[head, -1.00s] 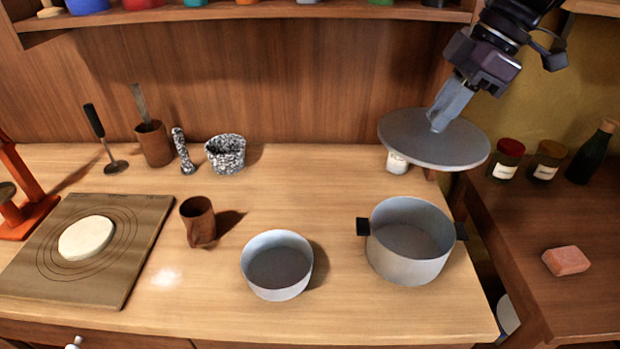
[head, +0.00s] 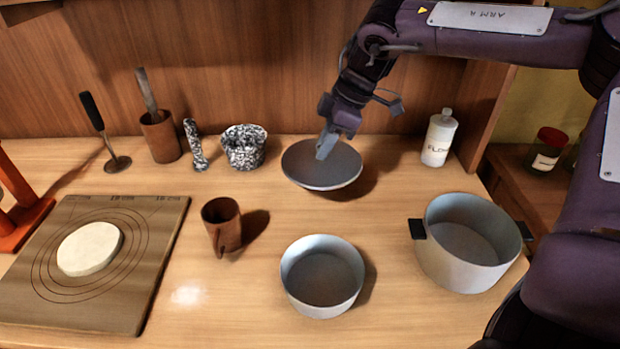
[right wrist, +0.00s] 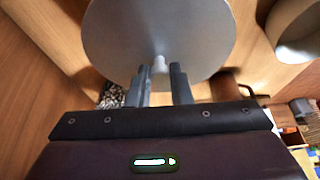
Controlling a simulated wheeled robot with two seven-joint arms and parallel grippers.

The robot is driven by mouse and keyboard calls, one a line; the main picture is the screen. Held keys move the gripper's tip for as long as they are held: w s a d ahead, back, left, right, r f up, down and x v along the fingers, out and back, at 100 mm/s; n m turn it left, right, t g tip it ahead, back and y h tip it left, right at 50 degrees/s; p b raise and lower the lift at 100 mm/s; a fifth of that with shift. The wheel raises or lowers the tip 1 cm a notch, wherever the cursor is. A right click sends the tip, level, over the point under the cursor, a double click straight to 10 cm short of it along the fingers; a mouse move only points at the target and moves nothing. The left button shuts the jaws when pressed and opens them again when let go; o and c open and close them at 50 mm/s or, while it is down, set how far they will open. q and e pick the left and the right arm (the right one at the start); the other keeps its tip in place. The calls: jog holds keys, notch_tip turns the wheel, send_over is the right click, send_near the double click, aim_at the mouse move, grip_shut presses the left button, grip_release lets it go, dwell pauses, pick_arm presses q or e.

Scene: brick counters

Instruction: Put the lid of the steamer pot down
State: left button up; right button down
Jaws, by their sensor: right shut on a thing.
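The steamer pot's lid (head: 318,174) is a round grey disc low over the back middle of the counter in the head view, with its shadow to the right. I cannot tell whether it touches the wood. My right gripper (head: 326,146) is shut on the lid's knob from above. The right wrist view shows the knob (right wrist: 159,64) between the fingers and the lid (right wrist: 160,35) beyond. The steamer pot (head: 465,242) stands open at the right, with dark side handles. A handleless grey pan (head: 322,276) stands open at front middle. My left gripper is not in view.
A speckled mortar (head: 243,147) stands just left of the lid and a brown cup (head: 222,226) in front-left. A white flour bottle (head: 439,138) stands right of the lid. Bare wood (head: 390,190) lies between lid and pot.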

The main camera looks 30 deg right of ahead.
aim_at(326, 169)
notch_tip(326, 169, down, 3)
jog(key=shift+s+d+r, duration=0.1)
jog(key=shift+s, duration=0.05)
jog(key=shift+f+p, duration=0.3)
jog(key=shift+f, duration=2)
jog(key=shift+f, duration=0.15)
jog(key=c, duration=1.3)
grip_release()
jog(key=shift+r, duration=0.5)
jog(key=v, duration=1.1)
jog(key=shift+s+d+r, duration=0.1)
jog(key=shift+r, duration=0.05)
